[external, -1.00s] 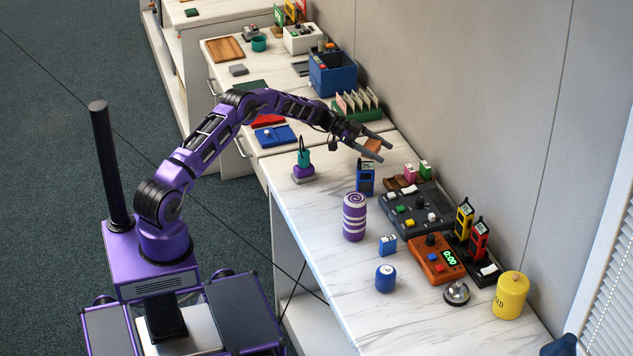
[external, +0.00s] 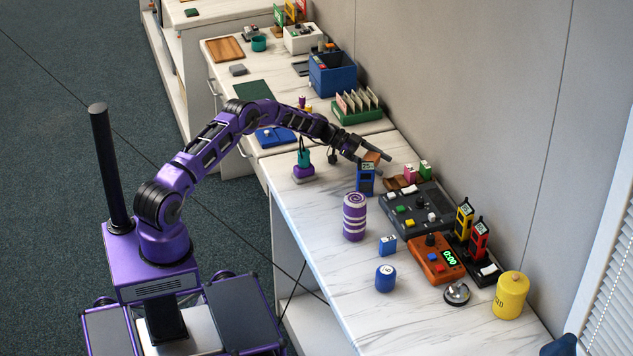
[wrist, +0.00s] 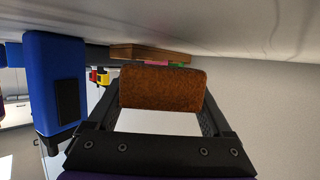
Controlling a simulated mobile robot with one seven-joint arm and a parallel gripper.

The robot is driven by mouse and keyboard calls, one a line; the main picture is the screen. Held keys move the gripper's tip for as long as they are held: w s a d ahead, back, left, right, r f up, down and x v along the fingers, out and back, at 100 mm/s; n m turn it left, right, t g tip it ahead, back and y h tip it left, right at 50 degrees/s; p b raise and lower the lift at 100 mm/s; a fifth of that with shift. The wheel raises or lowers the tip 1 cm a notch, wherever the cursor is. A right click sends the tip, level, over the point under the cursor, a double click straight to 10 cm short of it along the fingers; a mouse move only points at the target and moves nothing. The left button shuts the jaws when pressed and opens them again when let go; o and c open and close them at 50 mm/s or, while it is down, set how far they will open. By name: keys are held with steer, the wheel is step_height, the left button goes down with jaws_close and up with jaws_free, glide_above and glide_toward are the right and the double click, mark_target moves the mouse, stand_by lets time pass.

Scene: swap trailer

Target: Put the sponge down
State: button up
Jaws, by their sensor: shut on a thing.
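The sponge (external: 371,157) is a small brown block. My gripper (external: 384,163) is shut on it, with one finger on each side. In the wrist view the sponge (wrist: 162,88) sits across between the fingers, rough and brown. My gripper is low over the far part of the near white marbled counter (external: 330,175), behind the blue radio (external: 365,180). In the wrist view, which looks upside down, the counter top runs along the upper edge and a gap shows between it and the sponge.
The blue radio (wrist: 55,85) stands close beside my gripper. A brown wooden holder (external: 395,183) with pink and green items is just to the right. A dark control box (external: 415,212) lies nearer. A purple-and-white striped roll (external: 354,217) stands at the front. The wall is behind.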

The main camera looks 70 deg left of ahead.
steer(key=shift+f, duration=0.25)
steer(key=o, duration=1)
steer(key=shift+o, duration=0.4)
steer(key=shift+s+d+f, duration=0.1)
steer(key=shift+f, duration=0.1)
steer(key=shift+r, duration=0.5)
steer(key=v, duration=0.4)
steer(key=p+v, duration=0.1)
steer(key=v, duration=0.7)
steer(key=shift+r, duration=0.3)
